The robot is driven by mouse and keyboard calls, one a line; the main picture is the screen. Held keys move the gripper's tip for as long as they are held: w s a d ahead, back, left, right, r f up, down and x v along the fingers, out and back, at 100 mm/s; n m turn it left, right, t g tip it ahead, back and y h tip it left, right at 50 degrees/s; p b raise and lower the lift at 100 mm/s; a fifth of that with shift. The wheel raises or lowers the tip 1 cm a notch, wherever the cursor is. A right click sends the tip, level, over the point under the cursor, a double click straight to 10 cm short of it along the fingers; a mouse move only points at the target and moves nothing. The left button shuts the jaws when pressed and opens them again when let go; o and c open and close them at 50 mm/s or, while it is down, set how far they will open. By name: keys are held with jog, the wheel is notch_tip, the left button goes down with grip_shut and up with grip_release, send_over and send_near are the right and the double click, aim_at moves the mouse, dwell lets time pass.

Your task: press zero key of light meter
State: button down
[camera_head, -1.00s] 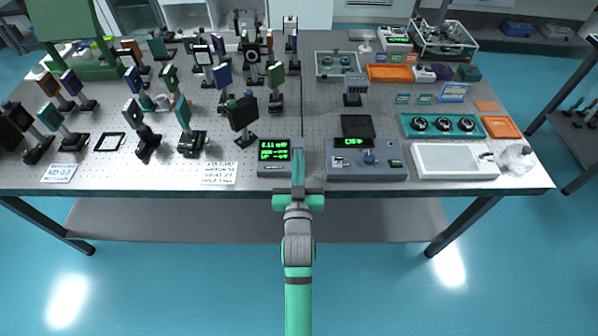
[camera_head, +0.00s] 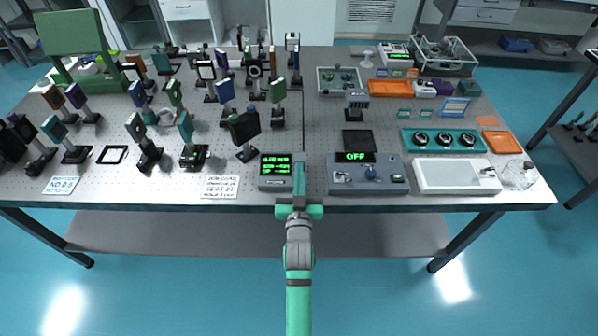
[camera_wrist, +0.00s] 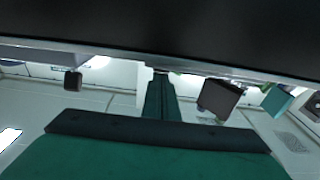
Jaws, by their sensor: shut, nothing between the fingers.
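The light meter, which I take to be the grey box with a lit green display (camera_head: 276,166), sits at the front edge of the table, left of centre. Its display text is too small to read surely, and its keys cannot be told apart. My gripper (camera_head: 299,176) is shut and empty at the meter's right side, its fingers pointing away from me over the table edge. It covers part of the meter's right end; I cannot tell whether it touches. In the wrist view, the dark green fingers (camera_wrist: 160,100) are together, under a large dark surface filling the top.
Right of my gripper stands a grey control box (camera_head: 367,178) with a knob and a display reading OFF. A printed card (camera_head: 221,187) lies left of the meter. Posts with mounted optics crowd the left and back. A white tray (camera_head: 455,178) lies farther right.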

jog(key=shift+w+f, duration=0.2)
jog(key=shift+f, duration=0.3)
jog(key=shift+s+d+f, duration=0.1)
jog(key=shift+d+f, duration=0.1)
jog(key=shift+f, duration=0.2)
jog(key=shift+a, duration=0.1)
jog(key=shift+r, duration=0.1)
jog(key=shift+s+a+r, duration=0.1)
jog(key=shift+r, duration=0.2)
jog(key=r, duration=0.1)
jog(key=s+r, duration=0.1)
jog(key=r, duration=0.2)
jog(key=shift+s+d, duration=0.2)
jog(key=shift+s, duration=0.05)
jog(key=s, duration=0.9)
jog(key=shift+s+f, duration=0.25)
jog(key=shift+s, duration=0.05)
jog(key=shift+a, duration=0.1)
